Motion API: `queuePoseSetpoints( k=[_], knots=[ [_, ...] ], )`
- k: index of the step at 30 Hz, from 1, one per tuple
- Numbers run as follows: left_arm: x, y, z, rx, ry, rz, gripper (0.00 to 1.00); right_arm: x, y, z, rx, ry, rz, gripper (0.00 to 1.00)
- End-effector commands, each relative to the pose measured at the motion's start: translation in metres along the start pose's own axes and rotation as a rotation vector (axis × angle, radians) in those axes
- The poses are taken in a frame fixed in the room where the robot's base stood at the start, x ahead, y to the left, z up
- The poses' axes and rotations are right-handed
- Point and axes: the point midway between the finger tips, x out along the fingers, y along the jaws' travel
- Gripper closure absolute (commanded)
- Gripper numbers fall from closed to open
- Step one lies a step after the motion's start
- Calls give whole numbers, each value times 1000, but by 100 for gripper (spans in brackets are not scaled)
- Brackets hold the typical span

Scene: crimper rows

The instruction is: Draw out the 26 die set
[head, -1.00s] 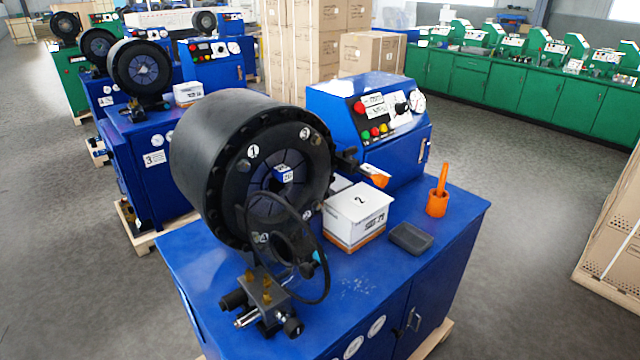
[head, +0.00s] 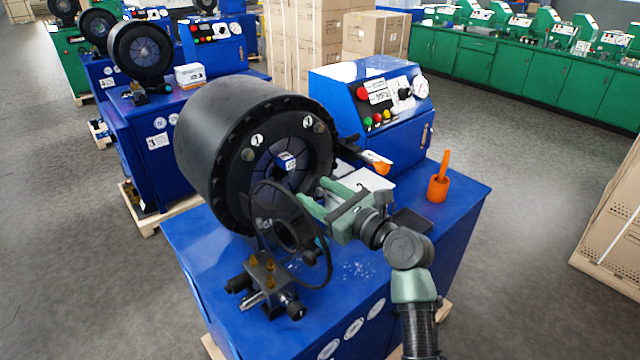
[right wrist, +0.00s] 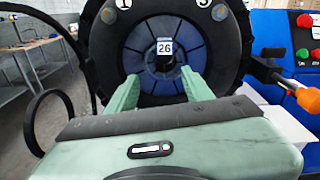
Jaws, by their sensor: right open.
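The 26 die set (head: 286,161) sits inside the round black head of the crimper (head: 222,135). It is a dark ring of segments with a white and blue tag on it. In the right wrist view the die set (right wrist: 140,58) faces me and its tag (right wrist: 164,46) reads 26. My right gripper (head: 308,204) is open and empty, in front of the head and low beside the die set. In the wrist view its two green fingers (right wrist: 158,88) point at the lower part of the die set, apart from each other. My left gripper is not in view.
A black hose (head: 328,262) loops in front of the head, close to my right gripper. A valve block (head: 265,285) stands at the table's front. A white box (head: 368,180) is partly hidden behind my gripper.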

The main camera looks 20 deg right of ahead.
Motion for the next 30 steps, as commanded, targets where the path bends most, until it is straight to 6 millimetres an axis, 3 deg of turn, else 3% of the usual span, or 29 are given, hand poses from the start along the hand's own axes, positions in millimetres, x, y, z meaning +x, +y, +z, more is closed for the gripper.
queuePoseSetpoints(
  k=[5, 11, 22, 30],
  knots=[
    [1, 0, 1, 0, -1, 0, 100, 8, -11, 16, 143, -57, -15, 49],
    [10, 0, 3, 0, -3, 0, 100, 22, -11, 15, 144, -58, -16, 49],
    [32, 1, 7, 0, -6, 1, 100, 66, -11, 17, 140, -56, -15, 49],
    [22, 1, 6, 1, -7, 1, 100, 97, -12, 22, 141, -55, -15, 49]
  ],
)
